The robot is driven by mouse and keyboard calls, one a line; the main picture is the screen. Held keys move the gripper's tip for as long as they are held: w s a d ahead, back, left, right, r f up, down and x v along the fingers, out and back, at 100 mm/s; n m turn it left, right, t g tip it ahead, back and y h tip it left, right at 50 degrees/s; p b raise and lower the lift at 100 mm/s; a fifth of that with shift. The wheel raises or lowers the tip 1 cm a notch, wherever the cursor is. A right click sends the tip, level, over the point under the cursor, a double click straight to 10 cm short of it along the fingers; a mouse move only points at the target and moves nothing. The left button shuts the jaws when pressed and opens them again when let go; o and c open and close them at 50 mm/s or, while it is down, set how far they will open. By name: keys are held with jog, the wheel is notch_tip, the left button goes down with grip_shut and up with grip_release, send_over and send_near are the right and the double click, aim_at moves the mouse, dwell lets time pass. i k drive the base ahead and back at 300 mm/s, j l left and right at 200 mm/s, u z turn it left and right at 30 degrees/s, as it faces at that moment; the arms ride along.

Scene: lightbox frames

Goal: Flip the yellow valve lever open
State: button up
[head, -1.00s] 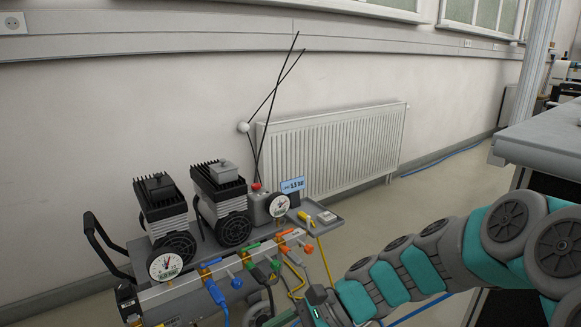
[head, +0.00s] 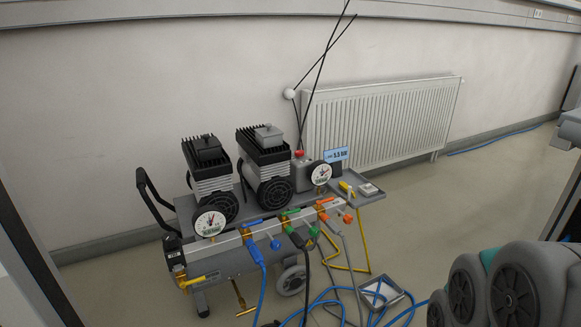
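A compressor unit with a grey tank (head: 228,262) and a silver manifold bar (head: 232,238) stands left of centre. A small yellow part (head: 190,282) sits low at the tank's left end; it may be the yellow valve lever, but its position is too small to read. Blue (head: 253,224), green (head: 290,212) and orange (head: 326,201) levers sit along the manifold. A small yellow object (head: 346,189) lies on the side tray.
Blue hoses (head: 330,302) and a small grey tray (head: 384,291) lie on the floor before the unit. A brass T-shaped part (head: 241,299) hangs below the tank. A radiator (head: 385,120) is behind.

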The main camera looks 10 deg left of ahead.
aim_at(183, 284)
jog(key=u, duration=1.35)
jog(key=i+l+u, duration=0.15)
jog(key=i, duration=0.35)
jog(key=i+l+u, duration=0.2)
jog(key=i, duration=0.3)
jog(key=l, duration=0.1)
